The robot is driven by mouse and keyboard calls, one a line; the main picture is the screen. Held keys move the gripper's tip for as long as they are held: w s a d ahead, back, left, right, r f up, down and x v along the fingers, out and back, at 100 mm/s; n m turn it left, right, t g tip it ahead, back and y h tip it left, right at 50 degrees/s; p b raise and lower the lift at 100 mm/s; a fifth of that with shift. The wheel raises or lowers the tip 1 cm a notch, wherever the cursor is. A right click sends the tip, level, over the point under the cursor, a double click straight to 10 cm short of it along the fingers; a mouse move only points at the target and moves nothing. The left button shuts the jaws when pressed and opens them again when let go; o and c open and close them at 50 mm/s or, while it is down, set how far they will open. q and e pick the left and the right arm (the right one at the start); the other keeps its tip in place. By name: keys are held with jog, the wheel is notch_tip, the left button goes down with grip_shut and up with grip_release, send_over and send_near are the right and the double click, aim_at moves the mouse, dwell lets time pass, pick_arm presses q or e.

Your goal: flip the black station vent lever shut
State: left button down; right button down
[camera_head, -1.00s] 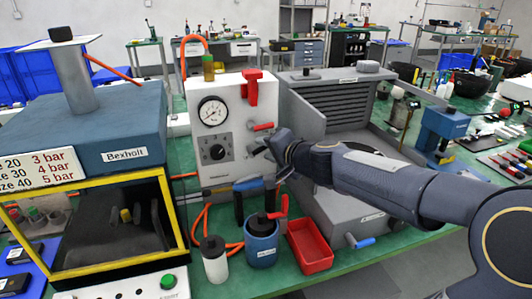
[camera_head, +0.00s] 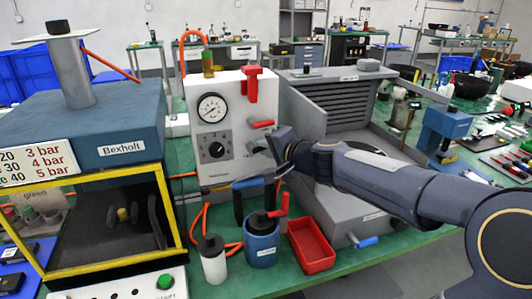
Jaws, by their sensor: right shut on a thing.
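My right gripper (camera_head: 258,146) is at the right side of the white panel (camera_head: 226,86), just below a small red lever (camera_head: 262,124). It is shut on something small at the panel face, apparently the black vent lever. The fingers and wrist cover that lever, so its angle cannot be told. The panel also carries a round gauge (camera_head: 212,108) and a black knob (camera_head: 215,150) left of the gripper. My left gripper is out of view.
A larger red handle (camera_head: 252,85) is above the gripper. Below are a blue pot (camera_head: 261,245) with a red lever, a white bottle (camera_head: 213,262) and a red tray (camera_head: 311,247). A grey open-lidded chamber (camera_head: 335,105) stands right; the yellow-framed Bexholt unit (camera_head: 122,148) stands left.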

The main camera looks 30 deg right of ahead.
jog(key=m+b, duration=0.1)
jog(key=b, duration=0.2)
jog(key=f+m+t+y+b, duration=0.1)
jog(key=m+b, duration=0.1)
jog(key=b, duration=0.1)
jog(key=shift+d+f+y, duration=0.15)
jog(key=shift+y, duration=0.15)
jog(key=c, duration=1.4)
grip_release()
jog(key=shift+c, duration=0.2)
